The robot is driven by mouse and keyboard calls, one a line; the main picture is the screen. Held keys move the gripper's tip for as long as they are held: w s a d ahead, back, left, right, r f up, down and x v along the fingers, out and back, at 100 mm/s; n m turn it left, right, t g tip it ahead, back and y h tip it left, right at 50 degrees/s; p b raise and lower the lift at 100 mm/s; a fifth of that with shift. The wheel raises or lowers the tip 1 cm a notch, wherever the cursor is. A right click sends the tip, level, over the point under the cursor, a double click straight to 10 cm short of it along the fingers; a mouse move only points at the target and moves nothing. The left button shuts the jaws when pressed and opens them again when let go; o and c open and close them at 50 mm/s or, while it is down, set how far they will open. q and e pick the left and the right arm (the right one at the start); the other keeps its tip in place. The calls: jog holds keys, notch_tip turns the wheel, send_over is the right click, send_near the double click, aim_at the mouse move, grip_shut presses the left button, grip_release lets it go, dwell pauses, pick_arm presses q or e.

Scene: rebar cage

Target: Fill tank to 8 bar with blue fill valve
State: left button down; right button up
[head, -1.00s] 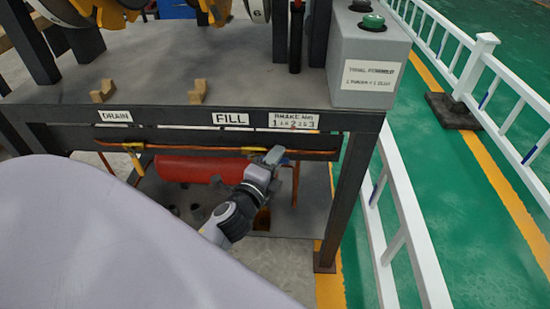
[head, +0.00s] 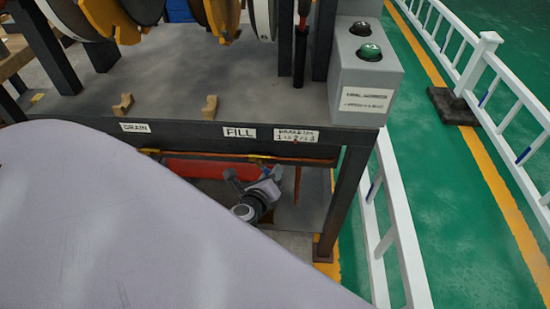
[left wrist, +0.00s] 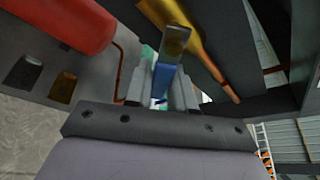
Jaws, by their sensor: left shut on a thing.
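My left gripper (head: 254,174) is under the front edge of the bench, below and right of the FILL label (head: 239,132). In the left wrist view the gripper (left wrist: 160,88) is shut on the blue fill valve handle (left wrist: 163,80), which sits between its fingers. A brassy metal piece (left wrist: 174,40) shows just beyond the handle. The red tank (head: 194,168) lies under the bench and also shows at the upper left of the left wrist view (left wrist: 65,22). In the head view the valve handle is hidden. I see no readable pressure gauge. My right gripper is not in view.
The DRAIN label (head: 135,127) and a brake label (head: 296,135) are on the bench edge (head: 195,131). An orange pipe (head: 297,185) hangs right of the gripper. A grey button box (head: 365,85) stands on the bench. A white fence (head: 402,235) runs along the right.

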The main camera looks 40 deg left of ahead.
pick_arm(q)
jog(key=shift+s+a+f+m+g+y+p, duration=0.15)
jog(key=shift+a+m+g+y+p, duration=0.15)
jog(key=shift+m+p, duration=0.3)
jog(key=shift+s+a+r+m+g+y+p, duration=0.1)
jog(key=shift+s+a+m+g+y+p, duration=0.2)
jog(key=shift+p, duration=0.35)
jog(key=m+y+p, duration=0.1)
jog(key=p, duration=0.1)
jog(key=s+a+f+m+g+p, duration=0.1)
jog(key=m, duration=0.1)
jog(key=shift+a+m+y+p, duration=0.3)
jog(key=shift+y+p, duration=0.05)
jog(key=shift+y, duration=0.05)
jog(key=c, duration=1)
grip_release()
jog(key=shift+c, duration=0.2)
